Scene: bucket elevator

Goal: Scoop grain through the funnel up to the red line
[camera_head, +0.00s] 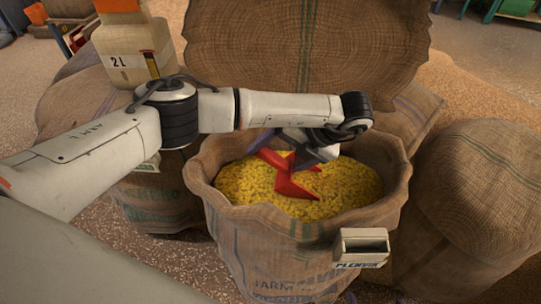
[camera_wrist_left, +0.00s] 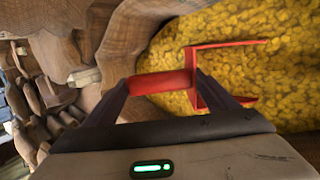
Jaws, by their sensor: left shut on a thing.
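The yellow grain (camera_head: 341,189) fills an open burlap sack (camera_head: 275,250) in the middle of the head view. My left gripper (camera_head: 285,148) is over the sack's mouth, shut on the handle of a red scoop (camera_head: 294,186). In the left wrist view the red handle (camera_wrist_left: 160,83) sits between the fingers. The scoop's open end lies at the grain (camera_wrist_left: 280,20); how deep it is I cannot tell. A pale container (camera_head: 132,50) marked "2 L" stands at upper left, with an orange top piece (camera_head: 117,6) partly cut off, perhaps the funnel. My right gripper is not in view.
A large burlap sack flap (camera_head: 310,45) stands behind the grain. A closed sack (camera_head: 480,190) is on the right, and another sack (camera_head: 160,200) is under the container. A small grey holder (camera_head: 361,244) hangs on the front rim.

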